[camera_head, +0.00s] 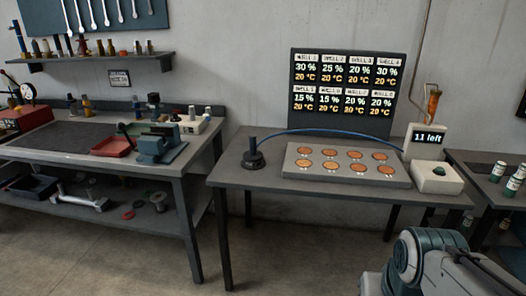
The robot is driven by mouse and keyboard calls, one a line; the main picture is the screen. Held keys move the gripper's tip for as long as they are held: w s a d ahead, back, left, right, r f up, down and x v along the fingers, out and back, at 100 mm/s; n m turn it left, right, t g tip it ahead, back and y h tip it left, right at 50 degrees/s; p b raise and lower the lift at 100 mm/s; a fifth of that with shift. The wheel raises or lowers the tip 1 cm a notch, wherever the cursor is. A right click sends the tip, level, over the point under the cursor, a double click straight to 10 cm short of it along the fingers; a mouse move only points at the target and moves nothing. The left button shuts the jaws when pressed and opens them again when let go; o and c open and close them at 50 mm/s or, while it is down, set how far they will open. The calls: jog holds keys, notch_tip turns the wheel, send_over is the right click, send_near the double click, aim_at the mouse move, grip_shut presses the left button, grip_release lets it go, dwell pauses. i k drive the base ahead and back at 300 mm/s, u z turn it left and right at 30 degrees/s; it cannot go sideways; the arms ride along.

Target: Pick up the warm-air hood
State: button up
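A small black piece with a flared base and an upright stem (253,154), which looks like the warm-air hood, stands upright on the left part of the grey middle table (234,176). A blue hose (330,131) arcs from near it over to the right side of the table. Right of it lies a pale plate (346,177) with two rows of round copper-coloured wells. Part of my arm shows at the lower right, well apart from the hood. My gripper is not in view.
A dark board (347,92) behind the plate shows percentages and 20 °C for each well. A pale unit (437,178) reading "11 left" stands at the table's right. A cluttered workbench (203,147) is at left. Open floor (290,262) lies in front.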

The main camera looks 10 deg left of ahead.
aim_at(253, 158)
jog(key=u, duration=0.65)
jog(key=i, duration=0.7)
jog(key=u, duration=0.9)
jog(key=i, duration=0.85)
jog(key=z, duration=0.4)
jog(key=i, duration=0.8)
jog(key=z, duration=0.9)
jog(key=i, duration=0.25)
jog(key=z, duration=0.25)
